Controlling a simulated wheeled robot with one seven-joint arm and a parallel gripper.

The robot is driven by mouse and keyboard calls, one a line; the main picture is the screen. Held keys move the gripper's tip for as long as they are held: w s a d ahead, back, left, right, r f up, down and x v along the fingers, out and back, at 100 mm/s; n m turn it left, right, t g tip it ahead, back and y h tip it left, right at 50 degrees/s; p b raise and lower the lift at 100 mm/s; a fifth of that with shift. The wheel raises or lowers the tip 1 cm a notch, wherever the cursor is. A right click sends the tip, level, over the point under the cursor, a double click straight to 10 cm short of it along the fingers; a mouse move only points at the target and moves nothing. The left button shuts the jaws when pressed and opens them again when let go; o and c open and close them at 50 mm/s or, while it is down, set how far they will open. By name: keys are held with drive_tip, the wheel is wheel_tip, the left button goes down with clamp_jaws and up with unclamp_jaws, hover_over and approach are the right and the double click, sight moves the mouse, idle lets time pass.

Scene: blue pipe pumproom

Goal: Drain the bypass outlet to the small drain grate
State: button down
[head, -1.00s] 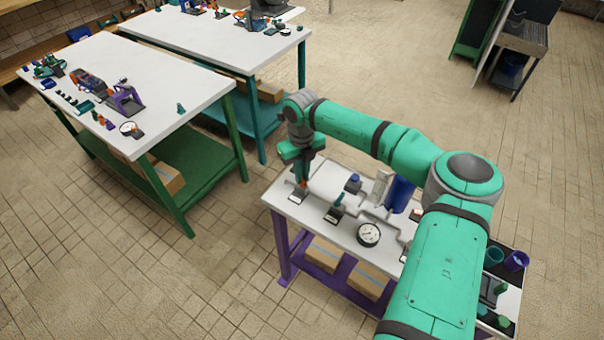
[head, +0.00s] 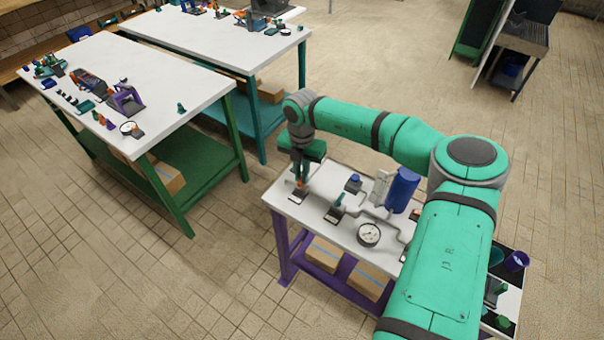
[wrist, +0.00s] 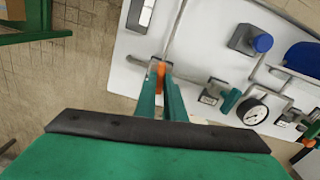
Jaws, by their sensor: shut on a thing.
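My gripper (head: 301,181) points down at the left end of the white bench with the purple frame. In the wrist view my gripper (wrist: 160,80) has its two teal fingers closed around a small orange handle (wrist: 160,74) on the pipework. The orange handle also shows in the head view (head: 300,184), partly hidden by the fingers. A labelled base (head: 298,197) sits just in front of it. I cannot tell which pipe end is the bypass outlet. I cannot pick out the small drain grate.
On the same bench are a green-handled valve (head: 335,208), a round gauge (head: 369,234), a blue-capped block (head: 353,183) and a blue cylinder (head: 402,190). Another white bench (head: 150,80) stands to the left, with open floor between.

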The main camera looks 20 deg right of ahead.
drive_tip(key=shift+w+d+r+m, duration=0.1)
drive_tip(key=shift+w+m, duration=0.05)
drive_tip(key=shift+m, duration=0.95)
drive_tip(key=c, duration=1.8)
unclamp_jaws()
drive_tip(key=shift+c, duration=0.2)
wheel_tip(320, 180, up, 11)
